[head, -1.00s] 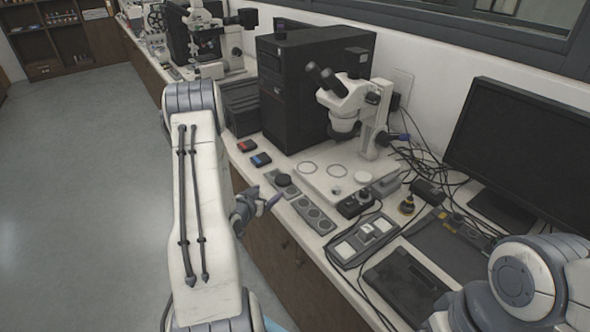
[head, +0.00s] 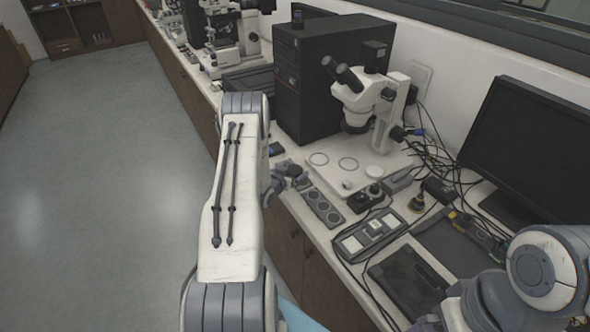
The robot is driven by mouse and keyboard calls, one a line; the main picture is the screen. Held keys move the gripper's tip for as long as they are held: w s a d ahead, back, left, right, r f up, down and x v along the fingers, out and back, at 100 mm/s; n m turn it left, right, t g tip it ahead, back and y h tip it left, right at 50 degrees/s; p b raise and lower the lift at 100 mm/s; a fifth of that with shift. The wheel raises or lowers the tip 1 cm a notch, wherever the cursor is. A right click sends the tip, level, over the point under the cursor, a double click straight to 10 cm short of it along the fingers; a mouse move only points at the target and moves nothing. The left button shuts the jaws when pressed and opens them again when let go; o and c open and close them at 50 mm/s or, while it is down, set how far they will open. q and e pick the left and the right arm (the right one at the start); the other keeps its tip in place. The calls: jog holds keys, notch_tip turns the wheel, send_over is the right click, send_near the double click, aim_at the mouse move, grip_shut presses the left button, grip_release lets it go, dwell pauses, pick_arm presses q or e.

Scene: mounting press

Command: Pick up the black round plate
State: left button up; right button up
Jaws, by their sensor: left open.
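The black round plate (head: 291,170) sits on a grey holder near the bench's front edge, just left of a grey tray with round recesses (head: 322,207). My left gripper (head: 298,183) is open beside the plate and overlaps it in the picture, partly covering it and its holder. I cannot tell whether the fingers touch the plate. My right arm (head: 545,270) shows at the lower right; its gripper's fingers are not visible.
Behind the plate stand a white microscope (head: 366,100) and a black computer tower (head: 318,75). A monitor (head: 530,150), loose cables and a black tablet (head: 410,280) fill the right side. The floor (head: 110,190) on the left is clear.

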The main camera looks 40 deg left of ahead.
pick_arm(q)
jog(key=shift+f, duration=0.1)
jog(key=c, duration=1.3)
